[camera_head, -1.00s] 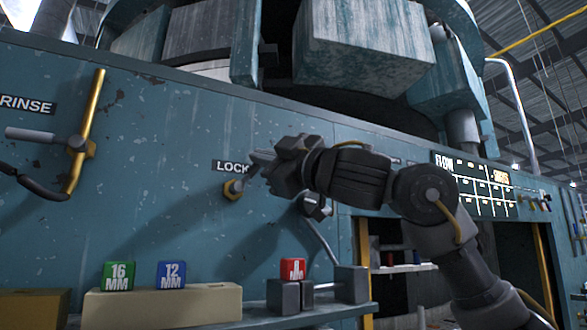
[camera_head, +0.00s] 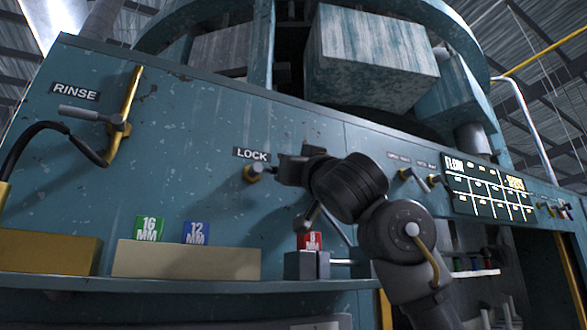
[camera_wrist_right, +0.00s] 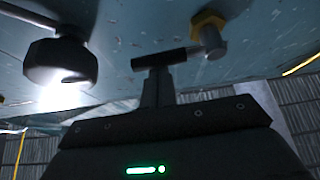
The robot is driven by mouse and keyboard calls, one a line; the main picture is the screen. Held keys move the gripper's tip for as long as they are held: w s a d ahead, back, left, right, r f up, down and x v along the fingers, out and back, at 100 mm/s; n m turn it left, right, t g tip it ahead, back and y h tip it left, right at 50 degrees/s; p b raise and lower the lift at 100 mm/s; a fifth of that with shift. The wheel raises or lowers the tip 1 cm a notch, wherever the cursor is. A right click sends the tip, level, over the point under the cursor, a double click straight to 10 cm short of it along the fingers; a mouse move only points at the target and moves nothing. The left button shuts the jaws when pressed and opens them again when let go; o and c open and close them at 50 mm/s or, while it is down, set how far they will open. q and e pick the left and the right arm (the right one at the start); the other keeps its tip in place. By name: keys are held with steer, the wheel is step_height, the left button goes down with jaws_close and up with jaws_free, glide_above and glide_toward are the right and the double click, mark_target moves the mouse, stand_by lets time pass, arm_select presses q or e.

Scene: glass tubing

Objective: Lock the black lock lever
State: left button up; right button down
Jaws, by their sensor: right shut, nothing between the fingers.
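The lock lever sits on the teal panel right of the LOCK label (camera_head: 252,155). In the right wrist view the lever is a black bar (camera_wrist_right: 146,63) running sideways from a silver pivot (camera_wrist_right: 214,42) on a brass nut. My right gripper (camera_wrist_right: 158,75) is shut and empty, its fingers pointing at the bar's middle and overlapping it; I cannot tell whether they touch. My left gripper is out of view.
A dark round knob-like fitting (camera_wrist_right: 60,62) protrudes from the panel beside my right gripper. The RINSE handle (camera_head: 122,125) is at the left. Below are a shelf with a beige block (camera_head: 187,261) and 16, 12 and 8 MM cubes. A lit FLOW board (camera_head: 490,190) is at right.

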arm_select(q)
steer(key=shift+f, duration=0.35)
arm_select(e)
steer(key=shift+f, duration=0.2)
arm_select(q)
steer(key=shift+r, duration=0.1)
arm_select(e)
step_height(320, 180, up, 4)
steer(key=p, duration=0.3)
arm_select(q)
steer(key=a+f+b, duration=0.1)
steer(key=b, duration=0.2)
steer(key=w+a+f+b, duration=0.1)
steer(key=b, duration=0.2)
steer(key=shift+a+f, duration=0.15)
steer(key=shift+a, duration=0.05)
arm_select(e)
steer(key=v, duration=1)
steer(key=shift+s, duration=0.35)
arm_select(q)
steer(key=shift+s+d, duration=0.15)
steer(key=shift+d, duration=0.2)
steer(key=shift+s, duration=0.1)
